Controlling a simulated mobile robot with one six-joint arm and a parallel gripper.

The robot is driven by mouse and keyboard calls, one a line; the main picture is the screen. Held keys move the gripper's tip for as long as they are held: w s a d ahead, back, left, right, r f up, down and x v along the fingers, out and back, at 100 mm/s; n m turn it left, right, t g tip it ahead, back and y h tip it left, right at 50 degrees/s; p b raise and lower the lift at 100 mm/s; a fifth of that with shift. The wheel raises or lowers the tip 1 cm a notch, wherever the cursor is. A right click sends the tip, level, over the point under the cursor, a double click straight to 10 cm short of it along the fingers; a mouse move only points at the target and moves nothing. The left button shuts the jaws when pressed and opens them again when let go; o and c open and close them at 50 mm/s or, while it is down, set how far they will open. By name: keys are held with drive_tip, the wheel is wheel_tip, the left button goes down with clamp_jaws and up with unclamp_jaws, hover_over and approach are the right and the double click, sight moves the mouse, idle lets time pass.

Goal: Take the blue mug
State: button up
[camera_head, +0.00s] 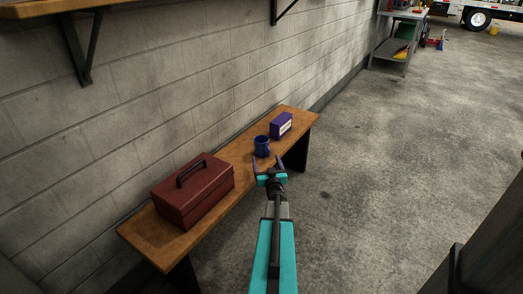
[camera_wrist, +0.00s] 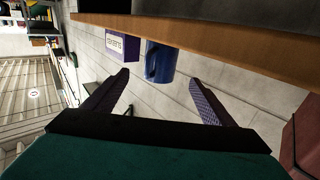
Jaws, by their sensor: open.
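The blue mug (camera_head: 262,146) stands on a wooden bench (camera_head: 241,160) against the block wall, between a red toolbox and a purple box. It also shows in the wrist view (camera_wrist: 160,62), upside down in that picture, with its handle visible at its left side. My gripper (camera_head: 267,162) is open and empty, just in front of the mug on the side nearer me. In the wrist view my gripper (camera_wrist: 163,88) has its two fingers spread wide, with the mug beyond the gap between them. I see no contact with the mug.
The red toolbox (camera_head: 193,189) with a dark handle sits left of the mug. The purple box (camera_head: 281,125) stands close behind it to the right. A wooden shelf (camera_head: 60,8) on brackets is above. The concrete floor (camera_head: 390,150) to the right is open.

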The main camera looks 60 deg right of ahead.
sight(263, 149)
drive_tip(key=shift+b+x, duration=0.45)
drive_tip(key=shift+x, duration=3.3)
drive_tip(key=shift+b+x, duration=0.7)
drive_tip(key=shift+x, duration=1.9)
drive_tip(key=c, duration=1.4)
